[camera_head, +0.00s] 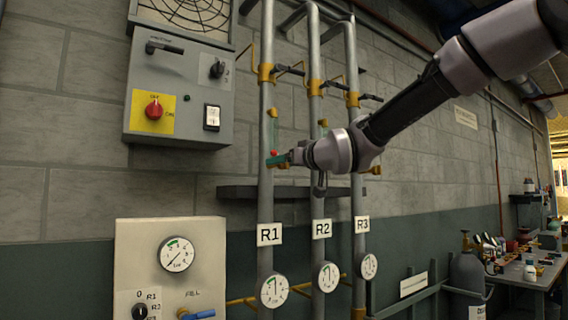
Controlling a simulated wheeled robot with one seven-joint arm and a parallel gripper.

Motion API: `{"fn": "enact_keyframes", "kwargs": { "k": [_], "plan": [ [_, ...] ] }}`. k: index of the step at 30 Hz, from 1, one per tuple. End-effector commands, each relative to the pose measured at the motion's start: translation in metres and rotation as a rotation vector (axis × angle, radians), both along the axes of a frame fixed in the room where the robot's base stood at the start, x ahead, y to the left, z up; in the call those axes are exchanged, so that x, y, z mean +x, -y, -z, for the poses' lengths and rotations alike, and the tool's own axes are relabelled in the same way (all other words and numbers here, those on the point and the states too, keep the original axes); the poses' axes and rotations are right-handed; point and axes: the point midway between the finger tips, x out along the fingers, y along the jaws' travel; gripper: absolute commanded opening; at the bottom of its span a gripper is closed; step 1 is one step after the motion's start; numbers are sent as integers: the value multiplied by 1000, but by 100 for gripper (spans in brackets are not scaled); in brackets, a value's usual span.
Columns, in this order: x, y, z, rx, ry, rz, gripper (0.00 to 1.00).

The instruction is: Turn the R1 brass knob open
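The R1 pipe (266,205) runs vertically, with an R1 label (270,234) low on it. A small brass fitting (272,113) sits at the top of a clear greenish tube beside the pipe, with a red spot near the tube's lower end. My gripper (283,159) comes in from the right, with its teal tip in front of the lower end of that tube. Any brass knob there is hidden behind the gripper. I cannot tell whether the gripper touches anything or whether its fingers are open.
Pipes R2 (316,200) and R3 (358,196) stand close to the right, under my arm. A dark shelf (232,192) runs behind the pipes. A grey switch box (180,90) is on the left. A gauge panel (170,260) stands below it. Round gauges (274,291) hang low on the pipes.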

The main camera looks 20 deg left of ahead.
Motion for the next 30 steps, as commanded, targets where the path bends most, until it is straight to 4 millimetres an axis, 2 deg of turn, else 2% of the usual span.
{"fn": "enact_keyframes", "kwargs": {
  "k": [2,5,6,8,20,30],
  "plan": [
    [0,0,0,0,0,0,71],
    [0,0,0,0,0,0,37],
    [0,0,0,0,0,0,21],
    [0,0,0,0,0,0,0],
    [1,1,0,41,-48,2,0],
    [2,2,0,207,-241,2,0]
  ]
}}
